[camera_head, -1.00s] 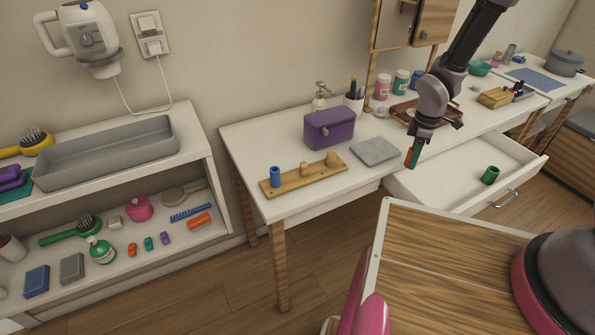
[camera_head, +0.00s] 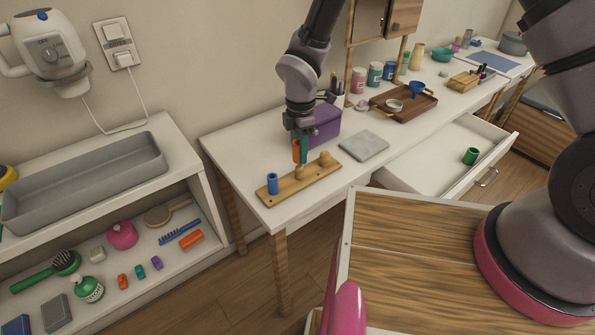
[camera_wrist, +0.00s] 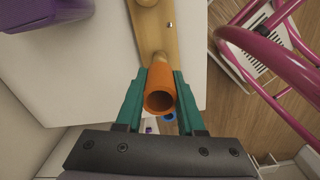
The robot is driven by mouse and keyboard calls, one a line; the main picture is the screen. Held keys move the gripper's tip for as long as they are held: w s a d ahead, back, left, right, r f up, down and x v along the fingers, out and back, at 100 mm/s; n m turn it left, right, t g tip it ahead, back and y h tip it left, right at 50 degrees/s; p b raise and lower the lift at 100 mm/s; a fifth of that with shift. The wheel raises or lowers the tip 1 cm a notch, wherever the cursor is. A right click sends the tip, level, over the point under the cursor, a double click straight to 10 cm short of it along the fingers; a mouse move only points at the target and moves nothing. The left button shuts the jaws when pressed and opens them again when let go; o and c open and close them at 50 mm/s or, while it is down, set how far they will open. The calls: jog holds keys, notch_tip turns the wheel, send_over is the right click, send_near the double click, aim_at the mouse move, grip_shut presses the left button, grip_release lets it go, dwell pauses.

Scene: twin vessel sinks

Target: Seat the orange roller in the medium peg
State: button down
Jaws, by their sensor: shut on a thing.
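My gripper (camera_head: 299,152) is shut on the orange roller (camera_head: 296,151), an upright hollow tube, with a teal finger on each side. The wrist view shows the roller's open end (camera_wrist: 159,101) between the fingers (camera_wrist: 160,90). The roller is above the wooden peg board (camera_head: 285,191), close over the middle peg (camera_head: 299,173); I cannot tell whether it touches that peg. Another bare peg (camera_head: 325,158) stands at the board's right end. The blue roller (camera_head: 272,183) stands at the left end, covering whatever peg is there; part of it shows in the wrist view (camera_wrist: 169,117).
A purple box (camera_head: 323,124) stands just behind the gripper. A grey slab (camera_head: 363,146) lies right of the board. A green cup-like roller (camera_head: 471,156) is in the open drawer. The white table is clear left of the board. A shelf (camera_head: 140,260) holds several small items.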

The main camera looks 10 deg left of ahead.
aim_at(300, 165)
jog(key=shift+f, duration=3.35)
jog(key=shift+f, duration=0.15)
jog(key=c, duration=0.5)
grip_release()
notch_tip(300, 165, up, 12)
jog(key=shift+w+d+r, duration=0.1)
jog(key=shift+r, duration=0.15)
